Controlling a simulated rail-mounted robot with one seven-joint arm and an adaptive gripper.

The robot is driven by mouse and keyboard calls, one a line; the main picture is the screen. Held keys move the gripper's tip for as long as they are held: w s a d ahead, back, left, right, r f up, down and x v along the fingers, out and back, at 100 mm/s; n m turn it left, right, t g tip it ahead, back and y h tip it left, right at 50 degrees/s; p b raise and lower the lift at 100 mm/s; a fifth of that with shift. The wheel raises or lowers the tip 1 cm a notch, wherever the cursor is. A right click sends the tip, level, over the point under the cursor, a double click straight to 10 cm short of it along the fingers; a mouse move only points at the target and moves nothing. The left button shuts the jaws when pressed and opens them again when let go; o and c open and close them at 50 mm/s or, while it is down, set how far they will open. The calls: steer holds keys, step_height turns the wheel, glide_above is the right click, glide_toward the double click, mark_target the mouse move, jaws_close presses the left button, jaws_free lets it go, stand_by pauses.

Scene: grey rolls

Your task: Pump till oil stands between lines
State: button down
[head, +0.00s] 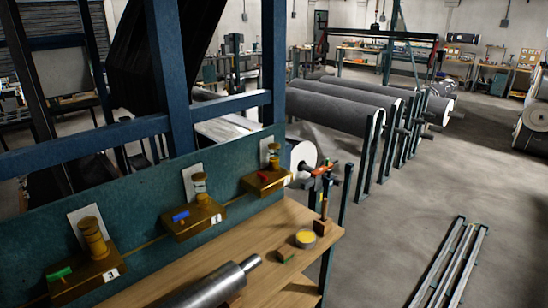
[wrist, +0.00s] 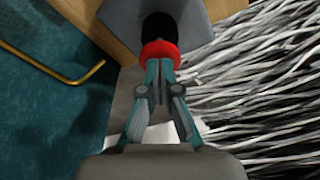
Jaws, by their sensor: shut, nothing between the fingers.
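Three brass pump units sit along a teal panel in the head view. Pump 3 (head: 85,285) has a green lever (head: 60,273), pump 2 (head: 195,222) a blue lever (head: 181,216), and pump 1 (head: 268,184) a red lever (head: 263,177). Each carries an upright cup or sight glass; oil levels and lines are too small to read. In the wrist view my gripper (wrist: 159,70) is shut and empty. Its tips are close to a red ring (wrist: 160,53) around a black round part; I cannot tell whether they touch. I cannot make out my gripper surely in the head view.
A wooden bench (head: 262,236) below the panel holds a metal roller (head: 212,286), a yellow-topped tin (head: 305,238) and small blocks. A blue frame rises behind. Large grey rolls (head: 335,105) lie beyond. Metal rails (head: 455,265) lie on the open floor at right.

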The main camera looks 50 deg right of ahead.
steer(key=shift+r+p, duration=1.05)
steer(key=shift+r, duration=2)
